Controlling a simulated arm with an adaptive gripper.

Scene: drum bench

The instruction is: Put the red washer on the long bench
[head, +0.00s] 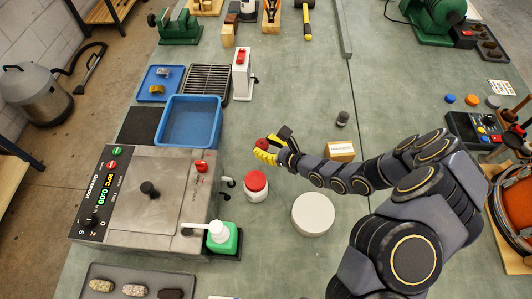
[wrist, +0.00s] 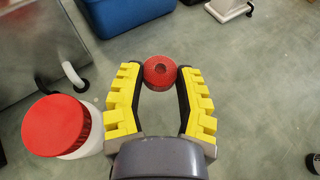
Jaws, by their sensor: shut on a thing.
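In the head view the washer (head: 262,142) shows as a small red spot at the tip of my yellow-fingered gripper (head: 264,149). The long bench (head: 295,95) is the wide grey-green surface below. The gripper seems to hold the washer above it; the exact height is hard to tell.
A red-lidded white jar (head: 256,186) stands close below the gripper in the head view. A blue tub (head: 190,121) and a steel cleaner unit (head: 150,190) are to the left. A white round block (head: 313,213) and a small box (head: 341,151) lie to the right. Bench beyond the gripper is clear.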

